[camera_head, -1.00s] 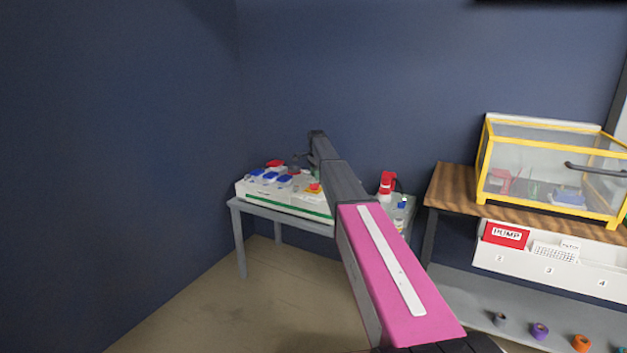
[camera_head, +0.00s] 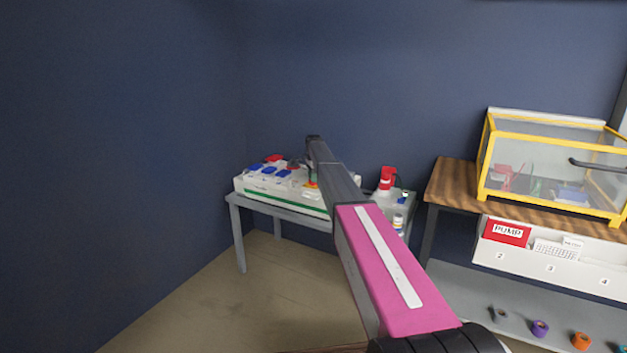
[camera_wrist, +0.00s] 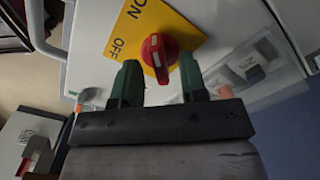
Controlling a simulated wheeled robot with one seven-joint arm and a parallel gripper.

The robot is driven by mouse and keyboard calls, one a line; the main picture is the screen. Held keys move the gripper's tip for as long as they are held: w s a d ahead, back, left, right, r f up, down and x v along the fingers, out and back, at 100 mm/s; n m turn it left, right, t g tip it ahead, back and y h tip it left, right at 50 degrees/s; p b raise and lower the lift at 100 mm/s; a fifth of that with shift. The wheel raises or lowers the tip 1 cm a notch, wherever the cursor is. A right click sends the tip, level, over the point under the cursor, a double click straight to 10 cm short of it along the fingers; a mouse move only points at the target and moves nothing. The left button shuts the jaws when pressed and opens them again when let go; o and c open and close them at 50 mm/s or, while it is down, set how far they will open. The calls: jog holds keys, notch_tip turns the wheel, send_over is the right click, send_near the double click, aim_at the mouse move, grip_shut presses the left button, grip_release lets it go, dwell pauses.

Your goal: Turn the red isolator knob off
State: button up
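The red isolator knob (camera_wrist: 157,56) sits on a yellow plate (camera_wrist: 185,32) lettered ON and OFF in the wrist view. A white mark shows on the knob. My gripper (camera_wrist: 160,78) is open, with one green finger on each side of the knob's near end and visible space between. I cannot tell whether either finger touches it. In the head view, the white socket box (camera_head: 285,199) with the knob stands on a small grey table (camera_head: 238,205). My arm hides much of the knob and the fingers there.
Blue socket covers (camera_head: 268,171) sit on the box left of my arm. A red-topped bottle (camera_head: 386,179) and small containers stand right of it. A yellow-framed clear case (camera_head: 553,150) rests on a wooden bench (camera_head: 455,190) at right. Dark walls close off the back and left.

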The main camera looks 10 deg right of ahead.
jog(key=shift+f, duration=0.5)
grip_shut()
jog(key=n, duration=0.4)
jog(key=shift+n, duration=0.4)
jog(key=n, duration=0.4)
jog(key=shift+n, duration=0.3)
jog(key=n, duration=0.4)
jog(key=shift+n, duration=2.2)
